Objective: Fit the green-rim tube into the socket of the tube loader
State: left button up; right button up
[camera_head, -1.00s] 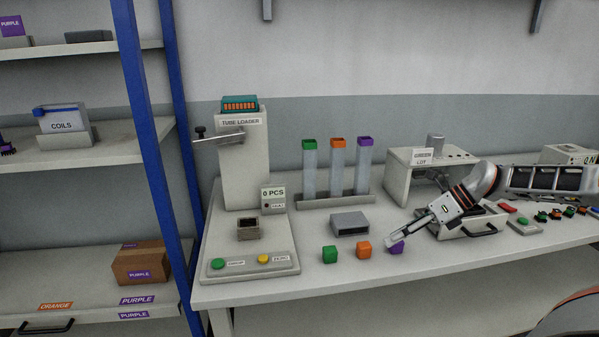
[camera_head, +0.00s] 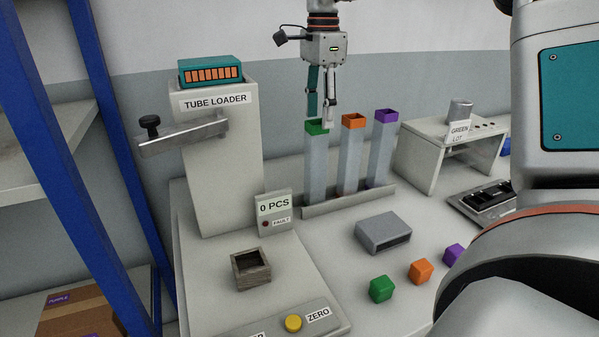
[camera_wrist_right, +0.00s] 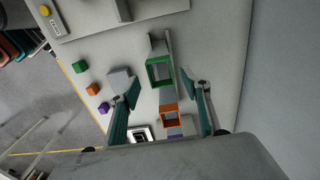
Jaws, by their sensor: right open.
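The green-rim tube (camera_head: 315,160) stands upright in the tube rack (camera_head: 350,200), leftmost of three. Its open green rim also shows in the right wrist view (camera_wrist_right: 159,71). My right gripper (camera_head: 320,122) points down over this tube, its fingertips about at the rim in the head view. In the right wrist view my right gripper (camera_wrist_right: 155,84) is open, its fingers apart on either side of the green rim. The tube loader (camera_head: 220,160) stands to the left, with its empty square socket (camera_head: 251,268) on the base in front. My left gripper is not in view.
The orange-rim tube (camera_head: 350,155) and purple-rim tube (camera_head: 381,150) stand close beside the green one. A grey block (camera_head: 382,232) and green (camera_head: 381,289), orange (camera_head: 421,271) and purple (camera_head: 454,254) cubes lie in front. The loader's side arm (camera_head: 182,134) sticks out left.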

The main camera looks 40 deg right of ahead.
aim_at(316, 143)
jog(key=shift+s+f, duration=0.2)
jog(key=shift+f, duration=0.3)
jog(key=shift+w+a+f, duration=0.1)
jog(key=shift+f, duration=0.8)
jog(key=f, duration=0.5)
jog(key=shift+w+a+f+b, duration=0.1)
jog(key=shift+w+f+b, duration=0.15)
jog(key=shift+w+b, duration=0.1)
jog(key=shift+s, duration=0.1)
jog(key=shift+c, duration=0.3)
grip_shut()
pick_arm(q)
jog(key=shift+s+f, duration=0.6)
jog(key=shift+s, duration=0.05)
